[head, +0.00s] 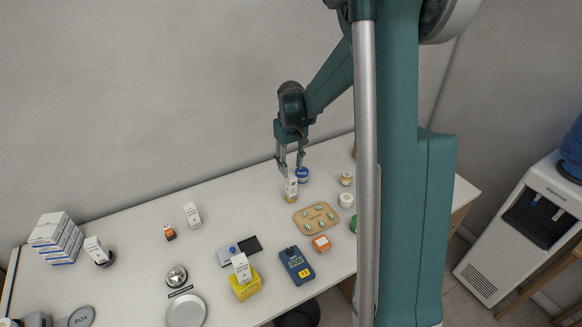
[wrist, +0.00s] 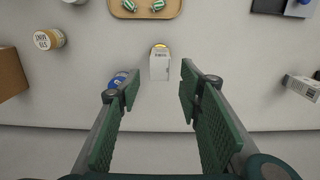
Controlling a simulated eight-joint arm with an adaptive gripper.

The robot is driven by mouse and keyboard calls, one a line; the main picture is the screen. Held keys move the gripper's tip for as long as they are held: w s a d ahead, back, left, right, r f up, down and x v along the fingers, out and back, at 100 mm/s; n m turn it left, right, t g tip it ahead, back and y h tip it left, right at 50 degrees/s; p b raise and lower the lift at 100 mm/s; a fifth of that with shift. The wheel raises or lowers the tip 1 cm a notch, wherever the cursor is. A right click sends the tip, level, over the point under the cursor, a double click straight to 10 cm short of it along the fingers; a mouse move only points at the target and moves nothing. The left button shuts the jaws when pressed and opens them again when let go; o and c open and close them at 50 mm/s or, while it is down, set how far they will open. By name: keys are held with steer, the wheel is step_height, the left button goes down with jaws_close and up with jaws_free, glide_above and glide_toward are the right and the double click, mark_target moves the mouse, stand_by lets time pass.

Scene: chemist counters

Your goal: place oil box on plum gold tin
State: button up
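A small white box (head: 291,186) stands upright on a low gold tin (head: 291,198) near the back of the counter. The print is too small to read, so I take these as the oil box and plum gold tin from their looks. In the wrist view the box (wrist: 160,68) lies just ahead of the fingertips, with a strip of the yellow-gold tin (wrist: 160,46) showing beyond it. My gripper (head: 291,168) is open and points down, its fingertips at or just above the box top. In the wrist view the gripper (wrist: 157,86) has nothing between its fingers.
A blue-lidded jar (head: 303,174) stands close right of the tin. A white jar (head: 346,200) and tan tray (head: 304,228) are nearby. Other white boxes stand at left (head: 192,214) and on a yellow box (head: 245,288). The counter left of the tin is clear.

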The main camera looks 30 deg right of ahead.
stand_by(0.4)
steer(key=s+a+r+t, duration=0.5)
steer(key=s+a+r, duration=1.2)
steer(key=s, duration=0.4)
steer(key=s+a+t, duration=0.2)
steer(key=s+a, duration=0.2)
steer(key=s, duration=0.6)
steer(key=shift+r, duration=0.3)
steer(key=shift+s+f, duration=0.1)
steer(key=shift+f, duration=0.05)
